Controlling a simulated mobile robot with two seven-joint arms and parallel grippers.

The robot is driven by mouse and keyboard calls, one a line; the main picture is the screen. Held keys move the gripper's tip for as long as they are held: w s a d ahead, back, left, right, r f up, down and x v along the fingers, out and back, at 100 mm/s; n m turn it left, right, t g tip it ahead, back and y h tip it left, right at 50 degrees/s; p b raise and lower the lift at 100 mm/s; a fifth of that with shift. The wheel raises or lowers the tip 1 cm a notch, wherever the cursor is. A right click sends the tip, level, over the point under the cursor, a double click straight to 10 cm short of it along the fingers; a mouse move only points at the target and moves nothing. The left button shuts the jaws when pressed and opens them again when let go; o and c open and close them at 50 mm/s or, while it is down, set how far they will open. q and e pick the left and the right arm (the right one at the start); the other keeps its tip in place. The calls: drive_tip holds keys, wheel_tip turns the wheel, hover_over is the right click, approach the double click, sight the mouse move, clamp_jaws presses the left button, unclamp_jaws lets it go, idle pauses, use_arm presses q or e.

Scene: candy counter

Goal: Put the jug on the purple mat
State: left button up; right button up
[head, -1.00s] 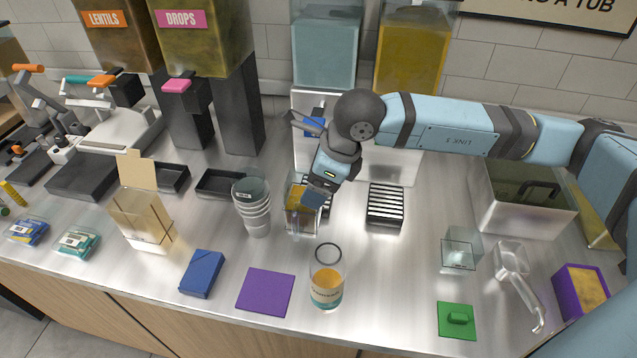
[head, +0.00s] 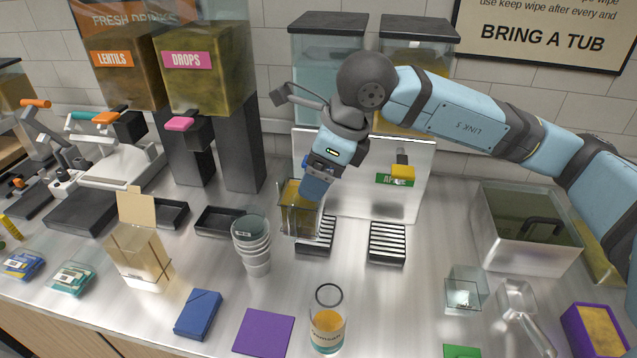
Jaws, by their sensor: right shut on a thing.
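The jug (head: 291,222) is a clear square-sided vessel with yellow contents. My right gripper (head: 312,190) is shut on it at its upper right side; the fingertips are partly hidden. The jug looks upright and appears held above the counter, overlapping the left drip tray in the head view. The purple mat (head: 262,333) lies flat and bare at the front edge of the counter, below the jug in the picture. My left gripper is not in view.
A stack of cups (head: 252,245) stands just left of the jug. A glass jar with orange contents (head: 327,330) stands right of the mat, and a blue box (head: 198,314) lies left of it. Slatted drip trays (head: 387,243) sit below the dispensers.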

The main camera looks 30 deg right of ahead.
drive_tip(key=shift+r, duration=0.8)
